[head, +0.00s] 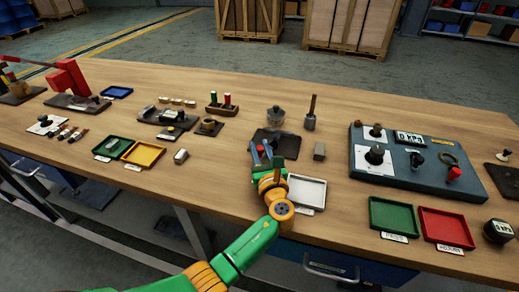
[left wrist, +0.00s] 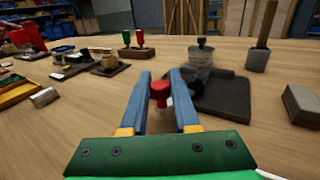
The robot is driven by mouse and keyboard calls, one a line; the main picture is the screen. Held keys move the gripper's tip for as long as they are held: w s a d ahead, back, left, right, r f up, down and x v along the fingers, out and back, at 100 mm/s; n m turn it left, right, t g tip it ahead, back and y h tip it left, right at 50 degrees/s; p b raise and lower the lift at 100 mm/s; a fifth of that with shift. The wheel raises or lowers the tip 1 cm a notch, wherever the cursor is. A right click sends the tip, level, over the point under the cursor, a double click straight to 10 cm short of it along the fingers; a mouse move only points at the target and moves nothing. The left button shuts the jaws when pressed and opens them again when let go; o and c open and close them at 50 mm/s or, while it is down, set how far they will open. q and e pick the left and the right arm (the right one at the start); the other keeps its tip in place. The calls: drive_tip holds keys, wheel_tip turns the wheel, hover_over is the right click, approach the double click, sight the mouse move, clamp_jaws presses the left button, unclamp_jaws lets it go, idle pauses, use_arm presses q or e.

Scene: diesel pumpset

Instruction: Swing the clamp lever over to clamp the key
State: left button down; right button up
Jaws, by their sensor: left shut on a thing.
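My left gripper (head: 262,152) reaches over the table to the near left edge of a dark fixture plate (head: 284,145). In the left wrist view its two blue fingers (left wrist: 160,84) are closed about a red knob (left wrist: 160,93), which I take to be the end of the clamp lever. A pale piece shows just below the knob. The dark plate (left wrist: 222,98) lies just right of the fingers, with a small dark part near its left edge. I cannot make out the key or tell whether the lever presses on it. My right gripper is not in view.
A grey block (head: 319,151) and a cup with a wooden handle (head: 310,118) stand right of the plate. A clear jar (head: 275,116) stands behind it. A white tray (head: 307,191) lies in front. A blue-grey panel (head: 425,190) is farther right. Bare wood lies left of the gripper.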

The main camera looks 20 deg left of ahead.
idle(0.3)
use_arm(q)
drive_tip(key=c, duration=0.7)
unclamp_jaws()
drive_tip(key=shift+o, duration=0.2)
drive_tip(key=v, duration=0.7)
